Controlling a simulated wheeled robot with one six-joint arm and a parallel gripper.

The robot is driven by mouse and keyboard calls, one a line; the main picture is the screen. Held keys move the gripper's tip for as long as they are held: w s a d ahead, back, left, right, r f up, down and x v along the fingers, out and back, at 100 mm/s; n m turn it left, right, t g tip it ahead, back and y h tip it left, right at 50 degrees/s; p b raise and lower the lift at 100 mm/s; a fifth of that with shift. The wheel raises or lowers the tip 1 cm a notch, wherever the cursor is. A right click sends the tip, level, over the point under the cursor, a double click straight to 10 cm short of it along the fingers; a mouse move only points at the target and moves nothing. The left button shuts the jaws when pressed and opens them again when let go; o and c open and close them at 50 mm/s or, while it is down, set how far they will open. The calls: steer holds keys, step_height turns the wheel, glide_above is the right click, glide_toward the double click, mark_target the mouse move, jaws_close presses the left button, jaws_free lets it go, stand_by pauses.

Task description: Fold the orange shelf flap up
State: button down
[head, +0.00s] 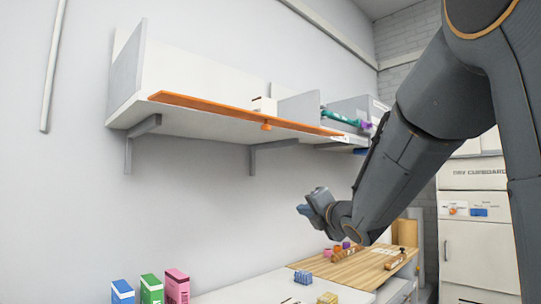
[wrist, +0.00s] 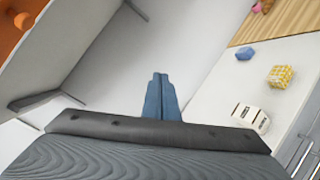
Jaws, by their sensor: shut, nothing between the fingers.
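The orange shelf flap (head: 215,111) is a long thin strip along the front edge of the wall shelf (head: 190,127). It looks roughly level with the shelf, and I cannot tell its exact angle. A round orange knob (head: 266,126) sits near its middle. In the wrist view part of the flap (wrist: 8,36) and the knob (wrist: 22,20) show at the upper left corner. My gripper (head: 303,209) is below the shelf and to the right of the knob, apart from the flap. Its blue fingers (wrist: 160,80) are shut and empty.
Below is a white worktop (wrist: 215,110) with a wooden board (head: 365,268), a checkered block (wrist: 281,76) and a blue block (wrist: 245,54). Blue, green (head: 151,290) and pink boxes stand at lower left. Brackets (head: 133,148) support the shelf. The wall beneath is clear.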

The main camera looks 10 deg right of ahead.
steer(key=s+a+r+n+t+y, duration=0.1)
steer(key=s+a+r+n+y, duration=0.1)
steer(key=r+n+y, duration=0.45)
steer(key=s+a+r+n+y, duration=0.1)
steer(key=a+r+n+y, duration=0.2)
steer(key=r+n, duration=0.55)
steer(key=w+a+r+p, duration=0.3)
steer(key=w+r+p, duration=0.2)
steer(key=w+r, duration=0.1)
steer(key=shift+w+a+r+n+h+p, duration=0.35)
steer(key=shift+w+h, duration=0.1)
steer(key=shift+w, duration=0.4)
